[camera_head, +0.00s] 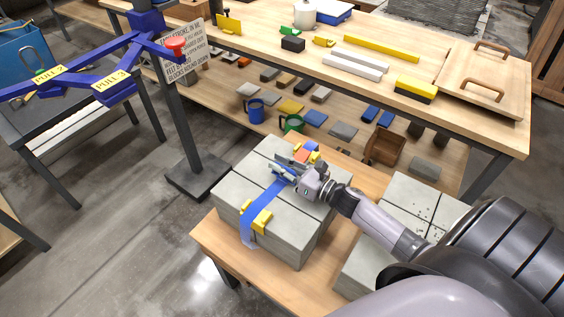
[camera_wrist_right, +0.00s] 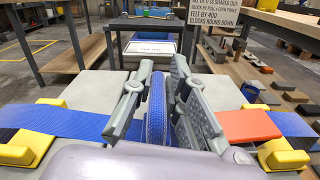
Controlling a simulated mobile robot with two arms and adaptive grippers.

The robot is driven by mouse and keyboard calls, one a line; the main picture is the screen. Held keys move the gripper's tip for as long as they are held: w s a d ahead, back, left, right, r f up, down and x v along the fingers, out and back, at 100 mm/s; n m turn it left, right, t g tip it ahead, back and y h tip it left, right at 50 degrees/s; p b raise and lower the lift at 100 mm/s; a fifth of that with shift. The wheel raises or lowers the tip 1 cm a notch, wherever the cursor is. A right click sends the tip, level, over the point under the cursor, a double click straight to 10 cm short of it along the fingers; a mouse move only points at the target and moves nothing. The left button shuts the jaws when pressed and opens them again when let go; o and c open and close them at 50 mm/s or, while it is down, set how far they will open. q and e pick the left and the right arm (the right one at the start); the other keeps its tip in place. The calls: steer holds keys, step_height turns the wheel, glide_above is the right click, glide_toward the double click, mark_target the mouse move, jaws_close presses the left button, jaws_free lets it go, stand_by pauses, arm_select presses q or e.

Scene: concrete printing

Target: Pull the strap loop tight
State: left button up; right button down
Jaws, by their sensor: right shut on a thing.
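A blue strap (camera_head: 262,206) runs across the top of a stack of grey concrete blocks (camera_head: 295,225). Yellow corner pieces sit under it at the near edge (camera_head: 247,212) and the far edge. In the right wrist view, a blue strap loop (camera_wrist_right: 157,110) stands upright between the fingers of my right gripper (camera_wrist_right: 158,88). The gripper is shut on this loop. An orange-red piece (camera_wrist_right: 248,124) lies on the strap to the right of the fingers. In the head view my right gripper (camera_head: 283,171) is low over the stack's top. My left gripper is not in view.
The stack stands on a wooden table (camera_head: 215,245), with more grey blocks (camera_head: 413,200) to its right. A long workbench (camera_head: 440,115) with blocks and tools lies behind. A blue stand (camera_head: 130,48) with pull labels and a red knob, and a sign (camera_head: 187,52), stand at the left.

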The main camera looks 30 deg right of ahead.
steer(key=s+a, duration=0.1)
steer(key=a, duration=0.1)
steer(key=s+a, duration=0.1)
steer(key=a, duration=0.2)
steer(key=s+a, duration=0.1)
steer(key=a, duration=0.1)
steer(key=shift+s+a, duration=0.15)
steer(key=shift+a, duration=0.2)
steer(key=c, duration=1.6)
jaws_free()
steer(key=shift+c, duration=0.2)
steer(key=shift+d, duration=0.1)
steer(key=shift+s+d, duration=0.1)
steer(key=shift+s, duration=0.1)
steer(key=v, duration=1.1)
steer(key=shift+s, duration=0.25)
